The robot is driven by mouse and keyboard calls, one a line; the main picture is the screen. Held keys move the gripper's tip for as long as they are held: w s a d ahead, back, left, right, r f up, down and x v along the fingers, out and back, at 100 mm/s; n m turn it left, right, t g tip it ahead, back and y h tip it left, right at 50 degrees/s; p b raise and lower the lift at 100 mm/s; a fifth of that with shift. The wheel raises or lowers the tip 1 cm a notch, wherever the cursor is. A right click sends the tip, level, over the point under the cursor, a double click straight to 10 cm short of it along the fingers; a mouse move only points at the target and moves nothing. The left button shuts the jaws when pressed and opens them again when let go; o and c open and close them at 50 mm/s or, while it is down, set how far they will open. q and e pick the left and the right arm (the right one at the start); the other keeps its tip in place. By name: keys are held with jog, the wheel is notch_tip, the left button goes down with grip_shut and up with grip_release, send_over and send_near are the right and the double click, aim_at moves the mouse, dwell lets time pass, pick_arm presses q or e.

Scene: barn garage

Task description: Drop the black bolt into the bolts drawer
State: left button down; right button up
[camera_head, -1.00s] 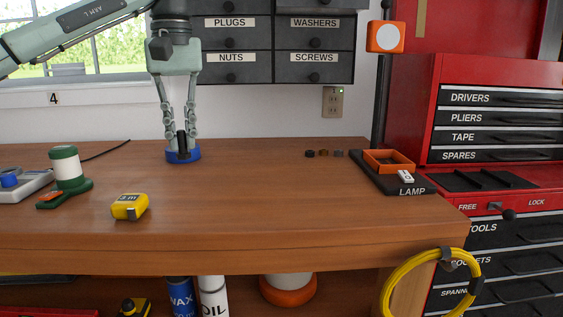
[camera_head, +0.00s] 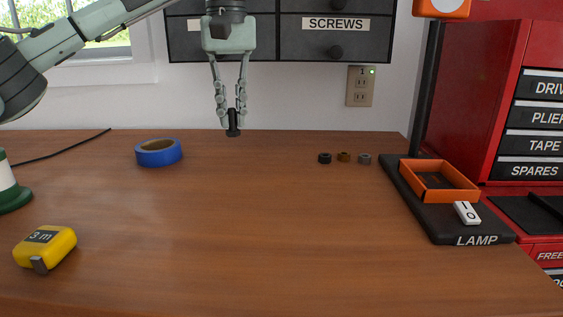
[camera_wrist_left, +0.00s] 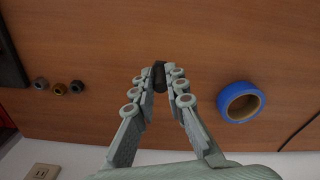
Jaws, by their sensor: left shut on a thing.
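My left gripper (camera_head: 231,112) is shut on the black bolt (camera_head: 233,123), which hangs upright between the fingertips near the back of the bench. In the left wrist view the bolt (camera_wrist_left: 158,75) shows between the fingertips, over brown wood. I cannot tell its exact height above the bench. The drawer unit on the wall shows a drawer labelled SCREWS (camera_head: 335,38) and, left of it, a drawer (camera_head: 186,42) whose label is mostly hidden by my gripper. Both are shut. No drawer labelled BOLTS is readable. My right gripper is not in view.
A blue tape roll (camera_head: 158,152) lies left of the gripper. Several small nuts, one brass (camera_head: 344,157), lie to the right. A yellow tape measure (camera_head: 45,248) is front left. An orange tray (camera_head: 438,166) sits on the black LAMP base (camera_head: 425,218). The bench middle is clear.

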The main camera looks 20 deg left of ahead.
pick_arm(q)
jog(key=w+d+f, duration=0.1)
jog(key=d, duration=0.1)
jog(key=w+d+f, duration=0.1)
jog(key=d+f, duration=0.1)
jog(key=d, duration=0.1)
jog(key=w+d+f, duration=0.2)
jog(key=shift+d+f, duration=0.1)
jog(key=shift+d, duration=0.1)
jog(key=shift+f, duration=1.95)
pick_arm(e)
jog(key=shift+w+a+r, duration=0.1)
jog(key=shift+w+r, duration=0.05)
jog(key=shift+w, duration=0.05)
pick_arm(q)
jog(key=shift+f, duration=0.15)
jog(key=c, duration=1.6)
grip_release()
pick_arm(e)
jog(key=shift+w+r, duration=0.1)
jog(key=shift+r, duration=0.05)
pick_arm(q)
jog(key=shift+o, duration=0.2)
